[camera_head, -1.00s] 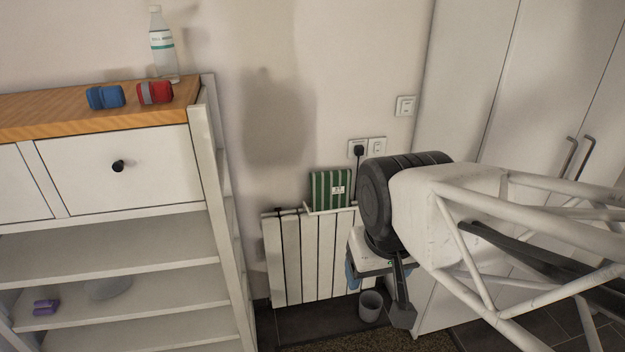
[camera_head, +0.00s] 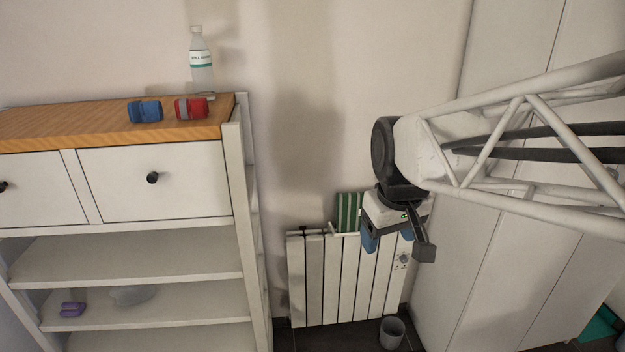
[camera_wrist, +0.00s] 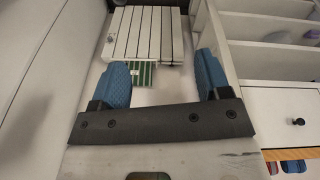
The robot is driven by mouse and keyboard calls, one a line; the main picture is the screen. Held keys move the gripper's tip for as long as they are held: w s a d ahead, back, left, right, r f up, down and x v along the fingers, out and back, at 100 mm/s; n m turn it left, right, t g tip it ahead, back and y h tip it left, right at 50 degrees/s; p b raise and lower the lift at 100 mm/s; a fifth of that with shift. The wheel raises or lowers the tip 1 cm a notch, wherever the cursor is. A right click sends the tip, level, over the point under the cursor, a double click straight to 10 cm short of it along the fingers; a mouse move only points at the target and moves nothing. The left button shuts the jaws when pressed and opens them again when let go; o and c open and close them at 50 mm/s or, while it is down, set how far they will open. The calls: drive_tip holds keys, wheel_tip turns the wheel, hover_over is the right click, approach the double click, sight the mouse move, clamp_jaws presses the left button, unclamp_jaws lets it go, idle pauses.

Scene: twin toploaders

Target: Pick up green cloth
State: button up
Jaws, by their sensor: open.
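The green cloth (camera_head: 347,211) has white stripes and rests on the top of the white radiator by the wall. In the head view my gripper and wrist hide its right part. In the wrist view the cloth (camera_wrist: 143,74) shows beyond the left finger, which is close to its edge in the picture. My gripper (camera_head: 386,238) is open and empty in front of the radiator. Its two blue fingers stand wide apart in the wrist view (camera_wrist: 165,72). I cannot tell how far the fingertips are from the cloth.
The radiator (camera_head: 309,275) stands between a white shelf unit (camera_head: 165,265) on the left and a tall white cabinet (camera_head: 470,250) on the right. A grey bin (camera_head: 392,332) is on the floor. A bottle (camera_head: 201,62), a blue roll (camera_head: 145,111) and a red roll (camera_head: 191,107) stand on the wooden top.

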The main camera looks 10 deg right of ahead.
drive_tip(key=w+d+r+n, duration=0.15)
drive_tip(key=w+n, duration=0.25)
drive_tip(key=w, duration=1.2)
drive_tip(key=n+g, duration=0.2)
drive_tip(key=n, duration=0.9)
hover_over(358, 192)
drive_tip(key=f, duration=2.5)
drive_tip(key=shift+s+a+f, duration=0.2)
drive_tip(key=shift+s+f, duration=0.05)
drive_tip(key=shift+s, duration=0.1)
drive_tip(key=shift+w+d+f, duration=0.1)
drive_tip(key=shift+w+f, duration=0.15)
drive_tip(key=shift+f, duration=0.05)
drive_tip(key=shift+f, duration=1.3)
drive_tip(key=shift+d+f, duration=0.1)
drive_tip(key=shift+f, duration=2.5)
